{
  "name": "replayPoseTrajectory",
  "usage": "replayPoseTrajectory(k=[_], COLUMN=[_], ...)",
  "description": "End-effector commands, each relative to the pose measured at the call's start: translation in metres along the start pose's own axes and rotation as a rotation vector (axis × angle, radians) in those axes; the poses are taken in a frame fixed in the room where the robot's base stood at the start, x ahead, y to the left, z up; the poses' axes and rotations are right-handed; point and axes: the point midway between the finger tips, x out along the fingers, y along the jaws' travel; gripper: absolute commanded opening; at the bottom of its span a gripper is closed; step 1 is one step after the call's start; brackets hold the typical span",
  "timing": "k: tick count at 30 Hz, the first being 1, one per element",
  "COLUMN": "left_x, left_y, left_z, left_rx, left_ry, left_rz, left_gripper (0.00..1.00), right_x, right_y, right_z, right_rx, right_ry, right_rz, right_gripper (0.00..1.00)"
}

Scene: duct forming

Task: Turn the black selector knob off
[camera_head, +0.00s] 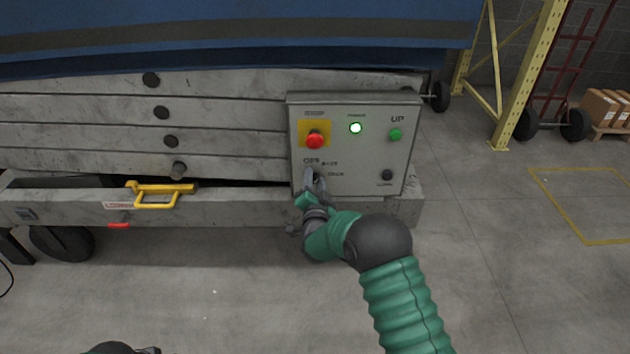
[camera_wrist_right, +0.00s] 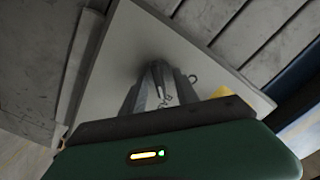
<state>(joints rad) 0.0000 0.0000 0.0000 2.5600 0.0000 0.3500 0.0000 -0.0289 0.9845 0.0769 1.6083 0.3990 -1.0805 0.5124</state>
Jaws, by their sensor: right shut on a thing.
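The grey control box (camera_head: 352,160) is mounted on the lift's front right. The black selector knob (camera_head: 317,176) is at its lower left, under "OFF" lettering and mostly hidden by my right gripper (camera_head: 315,180). In the right wrist view, my right gripper (camera_wrist_right: 157,85) reaches the panel face with its fingers closed around the knob, which is dark and hard to make out. The knob's exact angle cannot be read. The green indicator light (camera_head: 355,128) at the top middle of the box is lit. My left gripper does not show.
A red button (camera_head: 315,140) on a yellow plate sits just above the knob. A green button (camera_head: 394,134) and a black knob (camera_head: 387,175) are on the box's right side. A yellow handle (camera_head: 160,193) is on the lift's frame.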

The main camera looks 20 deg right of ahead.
Motion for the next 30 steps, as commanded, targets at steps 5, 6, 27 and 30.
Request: replayPoseTrajectory(k=[5,6,27,30], left_x=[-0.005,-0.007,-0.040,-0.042], left_y=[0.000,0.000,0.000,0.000], left_z=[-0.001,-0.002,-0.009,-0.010], left_rx=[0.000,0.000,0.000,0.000], left_ry=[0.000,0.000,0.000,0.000], left_rz=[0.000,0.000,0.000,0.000], left_gripper=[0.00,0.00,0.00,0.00], right_x=[0.000,0.000,0.000,0.000], right_y=[0.000,-0.001,-0.005,-0.006], right_z=[-0.001,-0.001,0.000,0.002], right_rx=[-0.051,-0.071,-0.615,-0.673], right_ry=[0.001,0.000,-0.001,-0.001], right_rz=[0.003,0.003,0.004,0.003], right_gripper=[0.00,0.00,0.00,0.00])
